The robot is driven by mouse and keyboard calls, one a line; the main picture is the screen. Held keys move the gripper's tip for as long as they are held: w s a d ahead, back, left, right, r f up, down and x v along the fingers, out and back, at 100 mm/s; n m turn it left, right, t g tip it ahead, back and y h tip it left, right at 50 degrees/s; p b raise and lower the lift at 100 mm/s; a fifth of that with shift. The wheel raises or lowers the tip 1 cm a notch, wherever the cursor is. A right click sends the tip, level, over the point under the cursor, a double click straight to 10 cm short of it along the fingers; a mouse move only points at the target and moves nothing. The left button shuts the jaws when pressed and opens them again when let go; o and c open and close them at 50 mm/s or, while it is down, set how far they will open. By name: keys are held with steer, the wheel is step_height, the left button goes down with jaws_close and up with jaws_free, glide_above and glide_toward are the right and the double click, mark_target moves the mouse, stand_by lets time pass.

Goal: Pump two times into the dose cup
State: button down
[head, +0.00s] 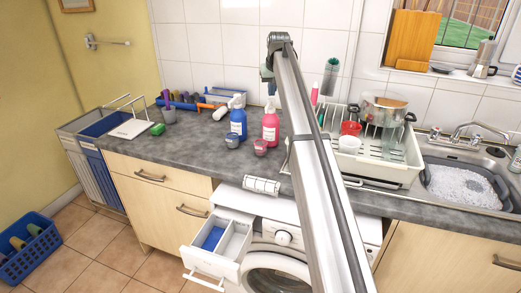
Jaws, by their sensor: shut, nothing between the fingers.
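A blue pump bottle (237,123) and a pink pump bottle (270,128) stand upright on the grey counter. A small grey cup (232,140) is in front of the blue bottle. A second small cup (260,147), with a reddish look, is in front of the pink bottle. Which one is the dose cup, and what either holds, is too small to tell. My gripper (270,88) is shut and empty, small in the picture, above the pink bottle near the wall. Whether it touches the pump top is unclear. My arm covers the counter right of the pink bottle.
A dish rack (392,165) with a pot (382,110) stands right of my arm, beside the foamy sink (462,187). The washer's detergent drawer (216,250) is pulled out below.

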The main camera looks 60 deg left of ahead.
stand_by(0.4)
step_height(320, 180, up, 6)
stand_by(0.7)
stand_by(0.4)
